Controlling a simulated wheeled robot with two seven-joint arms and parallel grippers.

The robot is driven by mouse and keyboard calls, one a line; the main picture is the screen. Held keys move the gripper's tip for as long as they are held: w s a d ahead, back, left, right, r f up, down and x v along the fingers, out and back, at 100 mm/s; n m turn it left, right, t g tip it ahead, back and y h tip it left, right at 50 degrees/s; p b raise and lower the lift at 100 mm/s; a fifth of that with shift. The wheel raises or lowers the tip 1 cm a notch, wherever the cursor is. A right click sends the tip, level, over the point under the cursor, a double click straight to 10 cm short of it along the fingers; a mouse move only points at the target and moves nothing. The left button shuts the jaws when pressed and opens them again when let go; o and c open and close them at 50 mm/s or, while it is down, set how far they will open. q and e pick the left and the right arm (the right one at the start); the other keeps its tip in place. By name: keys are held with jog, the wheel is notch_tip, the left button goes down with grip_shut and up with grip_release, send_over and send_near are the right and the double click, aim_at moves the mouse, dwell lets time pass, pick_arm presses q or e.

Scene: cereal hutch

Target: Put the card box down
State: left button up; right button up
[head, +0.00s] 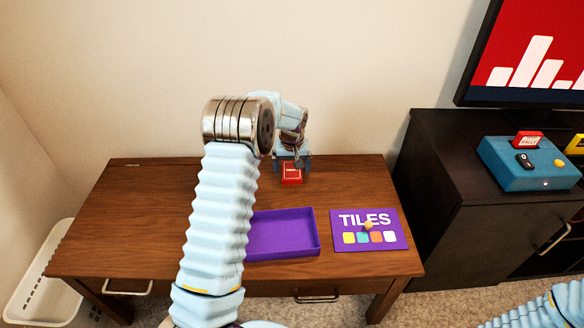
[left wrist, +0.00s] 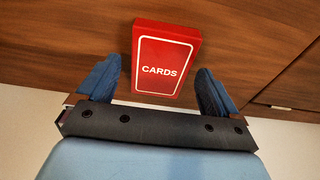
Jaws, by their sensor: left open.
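The red card box (head: 291,175) lies on the wooden desk near its back edge, label up. In the left wrist view the card box (left wrist: 165,62) shows the word CARDS, and its lower end reaches between my fingers. My left gripper (head: 291,160) is at the back of the desk beside the card box. In the left wrist view my left gripper (left wrist: 155,92) is open, with a gap between each blue finger and the box. My right gripper is out of view; only part of my right arm shows at the lower right.
A purple open tray (head: 317,236) and a purple TILES lid (head: 350,240) with a small yellowish knob on it lie on the front of the wooden desk (head: 135,215). A dark cabinet (head: 440,175) at right holds a blue console (head: 505,178) and a screen (head: 540,60). A white basket (head: 35,300) stands at left. The desk's left part is clear.

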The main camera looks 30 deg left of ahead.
aim_at(292, 175)
pick_arm(q)
notch_tip(292, 175, up, 11)
jog(key=s, duration=0.1)
jog(key=shift+s+d, duration=0.25)
jog(key=shift+d, duration=0.2)
jog(key=shift+r, duration=0.1)
dwell(1.0)
